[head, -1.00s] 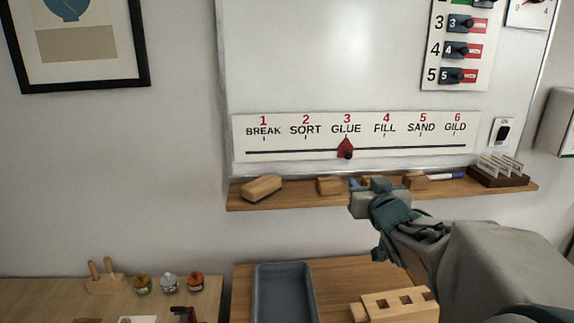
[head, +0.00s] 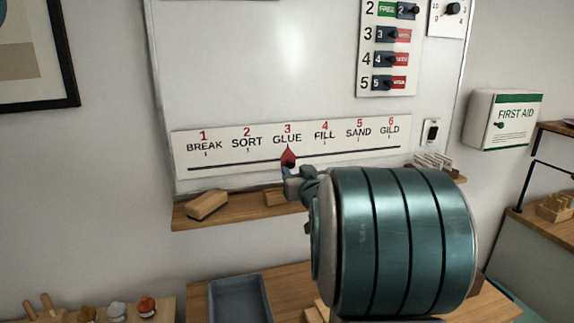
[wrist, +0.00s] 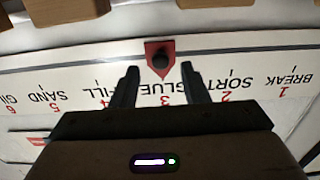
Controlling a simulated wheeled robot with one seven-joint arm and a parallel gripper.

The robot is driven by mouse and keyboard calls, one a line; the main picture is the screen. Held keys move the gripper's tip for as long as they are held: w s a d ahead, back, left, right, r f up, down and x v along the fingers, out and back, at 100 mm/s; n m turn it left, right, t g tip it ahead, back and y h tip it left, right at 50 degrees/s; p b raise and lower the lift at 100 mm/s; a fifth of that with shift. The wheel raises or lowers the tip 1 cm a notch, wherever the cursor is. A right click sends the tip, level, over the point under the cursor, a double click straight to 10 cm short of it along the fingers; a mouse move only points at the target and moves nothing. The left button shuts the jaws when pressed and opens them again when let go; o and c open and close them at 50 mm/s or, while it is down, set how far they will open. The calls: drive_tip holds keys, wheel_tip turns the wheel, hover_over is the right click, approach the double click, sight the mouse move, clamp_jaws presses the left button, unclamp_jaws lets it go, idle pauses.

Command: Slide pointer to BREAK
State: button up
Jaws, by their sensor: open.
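The red pointer (head: 288,157) with its dark knob sits on the slider track under 3 GLUE on the white label strip (head: 181,148). BREAK is at the strip's left end in the head view. In the wrist view the strip is upside down, with BREAK at the right, and the pointer (wrist: 160,57) shows between my fingertips. My gripper (wrist: 160,76) is open, one finger on each side of the pointer with gaps between. In the head view my gripper (head: 287,176) is at the pointer, its fingers partly hidden by my arm.
A wooden ledge (head: 190,222) runs below the strip, holding an eraser block (head: 207,205) and another block (head: 280,197). The track left of the pointer looks clear. A blue-grey tray (head: 238,300) lies on the table below. A first aid box (head: 503,120) hangs at right.

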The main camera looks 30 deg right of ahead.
sight(292, 166)
drive_tip(key=shift+w+d+p, duration=0.15)
drive_tip(key=shift+w+p, duration=0.05)
drive_tip(key=shift+w, duration=0.65)
drive_tip(key=shift+w+d+p, duration=0.15)
drive_tip(key=shift+w, duration=0.65)
drive_tip(key=shift+c, duration=0.3)
